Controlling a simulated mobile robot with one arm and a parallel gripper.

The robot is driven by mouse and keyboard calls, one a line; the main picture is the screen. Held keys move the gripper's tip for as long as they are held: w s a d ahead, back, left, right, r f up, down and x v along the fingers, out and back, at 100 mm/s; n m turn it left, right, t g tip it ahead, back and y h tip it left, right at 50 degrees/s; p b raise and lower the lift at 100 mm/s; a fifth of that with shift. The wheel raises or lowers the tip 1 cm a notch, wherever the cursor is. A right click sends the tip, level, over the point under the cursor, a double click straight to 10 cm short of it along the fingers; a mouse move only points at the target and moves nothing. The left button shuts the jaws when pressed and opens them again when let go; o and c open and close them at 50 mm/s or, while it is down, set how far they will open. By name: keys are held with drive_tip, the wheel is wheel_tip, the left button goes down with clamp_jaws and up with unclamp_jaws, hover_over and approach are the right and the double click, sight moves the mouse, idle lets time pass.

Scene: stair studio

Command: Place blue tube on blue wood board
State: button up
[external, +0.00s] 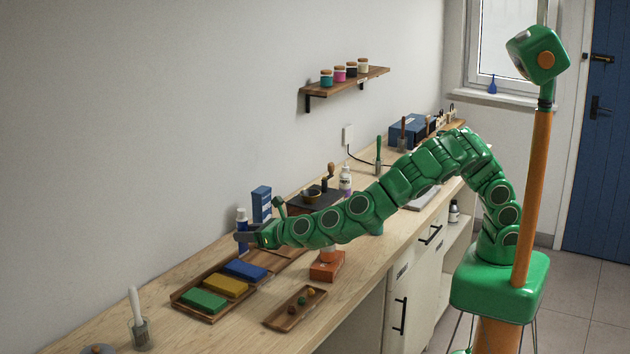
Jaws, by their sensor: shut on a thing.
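My gripper (243,238) reaches to the left over the worktop and is shut on the blue tube (241,220). The blue wood board (245,269) lies in a wooden tray (183,304), beside a yellow board (225,284) and a green board (204,301). The gripper and tube are behind the blue board in this view. I cannot tell whether the tube's base touches the worktop.
A blue box (261,204) stands behind my gripper. An orange box (327,266) and a small tray (282,322) with small coloured pieces are to the right. A glass with a white-handled tool (138,320) stands at the front left.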

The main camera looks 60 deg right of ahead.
sight(245, 246)
drive_tip(key=shift+f, duration=2.05)
drive_tip(key=shift+f, duration=0.1)
drive_tip(key=o, duration=1.2)
drive_tip(key=shift+c, duration=0.2)
drive_tip(key=v, duration=1.2)
